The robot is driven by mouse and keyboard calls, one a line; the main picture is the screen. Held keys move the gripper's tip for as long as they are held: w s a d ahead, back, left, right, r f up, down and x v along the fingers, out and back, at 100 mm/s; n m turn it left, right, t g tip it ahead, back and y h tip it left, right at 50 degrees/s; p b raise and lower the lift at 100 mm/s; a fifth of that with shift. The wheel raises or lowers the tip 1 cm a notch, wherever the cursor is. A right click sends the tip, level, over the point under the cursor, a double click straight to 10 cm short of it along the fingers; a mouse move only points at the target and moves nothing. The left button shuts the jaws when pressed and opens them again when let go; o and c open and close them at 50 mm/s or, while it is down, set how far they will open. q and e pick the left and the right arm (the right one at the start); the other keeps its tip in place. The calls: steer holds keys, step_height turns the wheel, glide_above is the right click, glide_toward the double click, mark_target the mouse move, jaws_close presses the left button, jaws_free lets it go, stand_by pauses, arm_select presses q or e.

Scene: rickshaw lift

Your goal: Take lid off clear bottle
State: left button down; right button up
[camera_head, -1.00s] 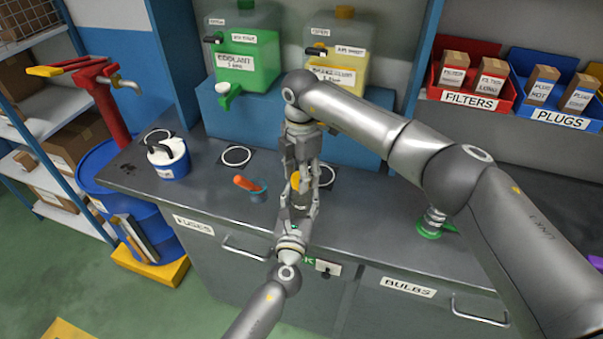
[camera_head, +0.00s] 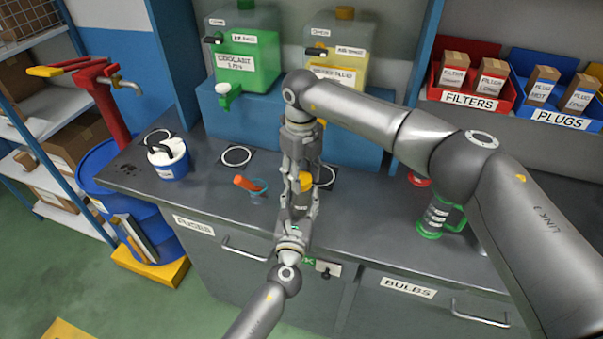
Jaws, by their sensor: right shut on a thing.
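A yellow-orange lid (camera_head: 305,183) shows between my two grippers, above the bench front. My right gripper (camera_head: 302,176) comes from above, pointing down, and is shut on the lid. A greyish, see-through bottle (camera_head: 300,200) seems to be under the lid, mostly hidden by fingers. My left gripper (camera_head: 299,205) comes from below, its fingers on both sides of the bottle. I cannot tell whether its fingers touch the bottle, or whether lid and bottle are apart.
A small blue cup with an orange piece (camera_head: 250,184) stands left of the grippers. A white-and-blue pot (camera_head: 168,160) is farther left. A green-based clear container (camera_head: 435,215) stands right, under my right arm. Green (camera_head: 248,65) and yellow (camera_head: 338,65) tanks stand behind.

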steer(key=n, duration=1.2)
steer(key=shift+n, duration=0.3)
steer(key=n, duration=1.1)
steer(key=shift+r+n, duration=0.1)
steer(key=shift+n, duration=0.2)
steer(key=shift+r, duration=0.2)
steer(key=shift+r, duration=0.9)
steer(key=shift+r, duration=0.1)
